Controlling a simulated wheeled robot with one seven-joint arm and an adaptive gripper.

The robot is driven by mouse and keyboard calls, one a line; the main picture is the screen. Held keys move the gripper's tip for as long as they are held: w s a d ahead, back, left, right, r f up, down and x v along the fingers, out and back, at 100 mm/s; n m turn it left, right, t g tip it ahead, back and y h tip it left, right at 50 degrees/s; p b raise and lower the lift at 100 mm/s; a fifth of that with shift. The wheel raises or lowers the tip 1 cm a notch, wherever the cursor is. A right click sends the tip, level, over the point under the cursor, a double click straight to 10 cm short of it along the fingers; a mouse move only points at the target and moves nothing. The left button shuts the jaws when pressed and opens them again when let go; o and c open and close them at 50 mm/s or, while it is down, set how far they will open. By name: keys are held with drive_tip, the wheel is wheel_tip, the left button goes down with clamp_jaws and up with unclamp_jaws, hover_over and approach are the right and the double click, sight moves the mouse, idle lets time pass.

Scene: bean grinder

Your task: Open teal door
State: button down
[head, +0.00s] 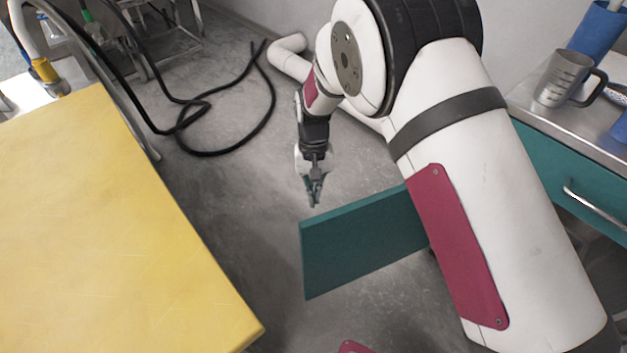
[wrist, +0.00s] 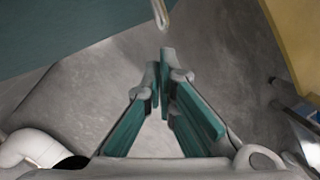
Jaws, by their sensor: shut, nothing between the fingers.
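The teal door (head: 360,240) stands swung out from the cabinet into the room, its free edge toward the yellow table; my arm hides its hinge side. In the wrist view the teal door (wrist: 60,35) fills the upper left, with a pale metal handle (wrist: 160,14) at the top middle. My gripper (head: 314,203) is just beyond the door's top edge near its free end, pointing down. In the wrist view my gripper (wrist: 159,55) has its teal-padded fingers closed with nothing between them. The handle appears apart from the fingertips.
A yellow table (head: 110,220) takes up the left side. A teal drawer (head: 570,170) with a metal handle is at the right, under a counter holding a metal mug (head: 563,80). Black hoses (head: 230,145) lie on the grey floor behind. Bare floor lies between table and door.

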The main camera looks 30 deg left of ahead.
drive_tip(key=shift+s+d+f, duration=0.25)
drive_tip(key=shift+s, duration=0.2)
